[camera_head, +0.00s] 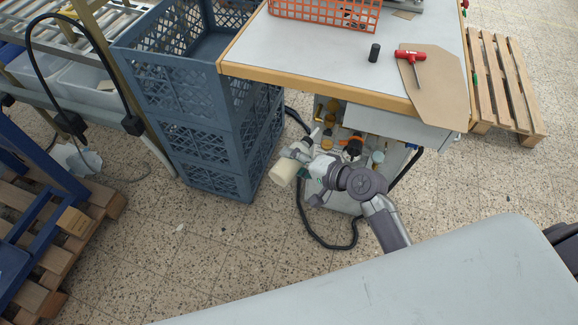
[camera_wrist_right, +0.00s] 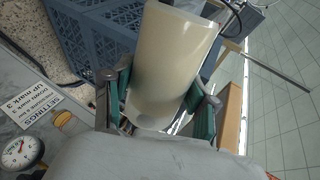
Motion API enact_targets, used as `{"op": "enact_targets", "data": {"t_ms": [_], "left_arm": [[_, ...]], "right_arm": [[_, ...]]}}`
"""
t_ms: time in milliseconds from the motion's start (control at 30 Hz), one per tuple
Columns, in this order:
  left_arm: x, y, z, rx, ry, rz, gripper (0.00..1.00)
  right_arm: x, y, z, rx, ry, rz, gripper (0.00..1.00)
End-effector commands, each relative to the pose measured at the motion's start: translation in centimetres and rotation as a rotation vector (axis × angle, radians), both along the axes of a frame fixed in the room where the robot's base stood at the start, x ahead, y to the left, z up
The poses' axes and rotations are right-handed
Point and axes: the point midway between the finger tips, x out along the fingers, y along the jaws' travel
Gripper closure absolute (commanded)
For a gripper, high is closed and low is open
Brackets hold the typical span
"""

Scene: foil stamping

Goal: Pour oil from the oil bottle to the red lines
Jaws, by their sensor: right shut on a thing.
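The oil bottle is a cream, translucent cylinder (camera_head: 284,172), held by my right gripper (camera_head: 304,157). In the head view it is tilted, with its broad end toward the lower left. A pale pointed tip shows just above the gripper; I cannot tell for sure if it is the bottle's spout. In the right wrist view the bottle (camera_wrist_right: 172,65) stands large between the two green-padded fingers of my right gripper (camera_wrist_right: 165,105), which is shut on it. I cannot make out any red lines in either view. My left gripper is not in view.
The table (camera_head: 300,55) stands just behind, with a red-handled tool (camera_head: 411,55) and a black cylinder (camera_head: 374,53) on it. Stacked blue-grey crates (camera_head: 205,145) stand left of the bottle. A gauge (camera_wrist_right: 20,151) and a settings label (camera_wrist_right: 38,105) show in the wrist view.

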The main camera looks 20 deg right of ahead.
Motion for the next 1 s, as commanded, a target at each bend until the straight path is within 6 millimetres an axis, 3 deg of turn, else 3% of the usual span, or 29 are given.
{"op": "enact_targets", "data": {"t_ms": [133, 1000], "left_arm": [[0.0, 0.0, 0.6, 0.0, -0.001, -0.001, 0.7], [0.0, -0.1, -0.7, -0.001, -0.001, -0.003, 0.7]], "right_arm": [[0.8, -0.9, 1.0, 0.022, 0.014, -0.002, 0.93], [4.4, -5.4, 1.1, 0.052, 0.037, -0.002, 0.93]]}}
